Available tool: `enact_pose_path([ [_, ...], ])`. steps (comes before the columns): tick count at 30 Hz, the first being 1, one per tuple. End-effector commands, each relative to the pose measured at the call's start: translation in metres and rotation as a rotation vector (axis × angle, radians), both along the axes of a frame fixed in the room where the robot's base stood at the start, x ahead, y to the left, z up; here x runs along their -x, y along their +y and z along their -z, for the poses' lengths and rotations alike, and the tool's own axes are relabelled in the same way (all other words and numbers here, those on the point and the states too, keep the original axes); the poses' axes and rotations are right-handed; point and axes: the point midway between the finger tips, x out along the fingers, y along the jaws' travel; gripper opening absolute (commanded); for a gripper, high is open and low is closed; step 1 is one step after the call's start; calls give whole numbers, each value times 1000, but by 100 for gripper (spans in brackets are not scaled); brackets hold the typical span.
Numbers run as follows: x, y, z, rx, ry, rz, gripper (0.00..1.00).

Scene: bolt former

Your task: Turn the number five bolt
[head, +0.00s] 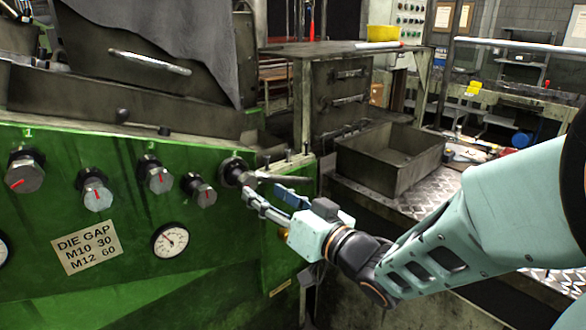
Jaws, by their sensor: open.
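A row of several bolts with hex heads is set in the green machine panel (110,240). The rightmost one, fifth from the left, is a dark round bolt (235,170); its number and any red mark cannot be made out. My gripper (262,191) is open and empty, just right of and slightly below this bolt, with its fingers pointing left toward the panel. The fingers look close to the bolt, but whether they touch it cannot be told. The other bolts (25,172), (95,192), (156,178) and the fourth bolt (200,191) show red marks.
A DIE GAP sign (87,248) and a round gauge (170,240) are below the bolts. A black-knobbed lever (145,126) sticks out above them. A metal bin (389,160) stands on a tread-plate surface behind my arm. Open space lies in front of the panel.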

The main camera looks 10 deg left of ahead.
Motion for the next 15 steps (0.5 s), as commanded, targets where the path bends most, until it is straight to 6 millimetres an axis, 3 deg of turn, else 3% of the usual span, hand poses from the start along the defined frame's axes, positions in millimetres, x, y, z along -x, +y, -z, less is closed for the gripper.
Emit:
enact_pose_path([
  [6, -29, 35, 0, -2, -3, -3, 49],
  [15, -48, 57, -1, 0, -3, 0, 49],
])
